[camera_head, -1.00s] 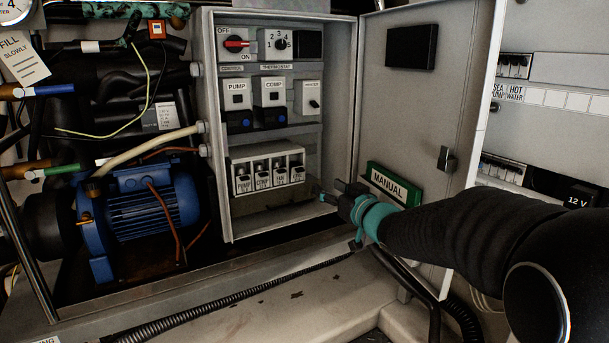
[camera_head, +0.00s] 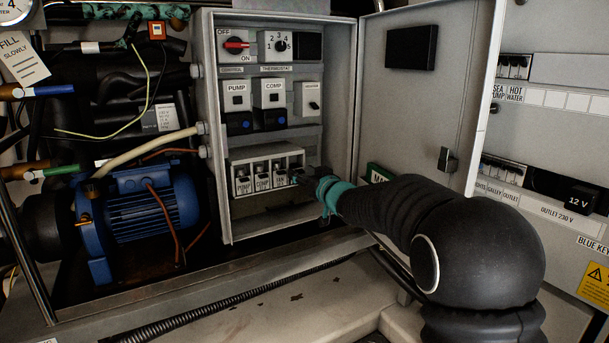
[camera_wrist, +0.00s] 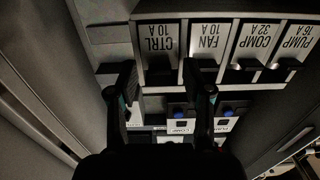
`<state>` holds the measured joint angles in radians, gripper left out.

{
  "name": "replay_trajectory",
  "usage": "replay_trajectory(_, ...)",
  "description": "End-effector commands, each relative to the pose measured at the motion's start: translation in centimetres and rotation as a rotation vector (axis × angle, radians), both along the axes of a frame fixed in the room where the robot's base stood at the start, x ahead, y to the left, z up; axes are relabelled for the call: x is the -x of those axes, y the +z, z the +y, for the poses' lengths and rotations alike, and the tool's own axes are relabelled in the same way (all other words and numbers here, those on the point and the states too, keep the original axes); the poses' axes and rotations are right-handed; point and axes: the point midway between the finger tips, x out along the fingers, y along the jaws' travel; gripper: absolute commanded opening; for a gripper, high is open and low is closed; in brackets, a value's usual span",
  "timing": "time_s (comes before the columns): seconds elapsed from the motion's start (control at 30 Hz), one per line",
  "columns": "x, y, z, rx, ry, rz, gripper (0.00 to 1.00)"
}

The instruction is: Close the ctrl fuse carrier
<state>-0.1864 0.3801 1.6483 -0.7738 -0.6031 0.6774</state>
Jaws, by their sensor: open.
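The ctrl fuse carrier (camera_wrist: 160,42), a light block marked CTRL 10 A, is at the left end of the fuse row in the wrist view, which shows it upside down. My gripper (camera_wrist: 159,92) is open, its two dark fingers at either side of the carrier's dark lower part. I cannot tell whether they touch it. In the head view my gripper (camera_head: 303,177) is at the right end of the fuse row (camera_head: 263,159) and hides most of the ctrl carrier. How far the carrier stands out is not clear.
The fan carrier (camera_wrist: 208,42) is right beside the ctrl carrier, with the comp carrier (camera_wrist: 254,42) and pump carrier (camera_wrist: 296,42) beyond. The grey cabinet (camera_head: 227,215) walls the row in. Its open door (camera_head: 410,110) stands at the right, behind my arm.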

Motion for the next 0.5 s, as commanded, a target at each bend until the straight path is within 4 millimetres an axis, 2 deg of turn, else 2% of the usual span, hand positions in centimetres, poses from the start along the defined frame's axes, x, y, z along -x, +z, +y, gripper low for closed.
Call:
replay_trajectory(0.17,0.01,0.02,0.01,0.0,0.0,0.0,0.5)
replay_trajectory(0.2,0.01,0.02,-0.01,0.0,0.0,0.0,0.45)
replay_trajectory(0.37,0.01,0.02,-0.02,0.0,0.0,0.0,0.05)
replay_trajectory(0.4,0.01,0.02,-0.02,0.0,0.0,0.0,0.0)
replay_trajectory(0.5,0.01,0.02,-0.03,0.0,0.0,0.0,0.0)
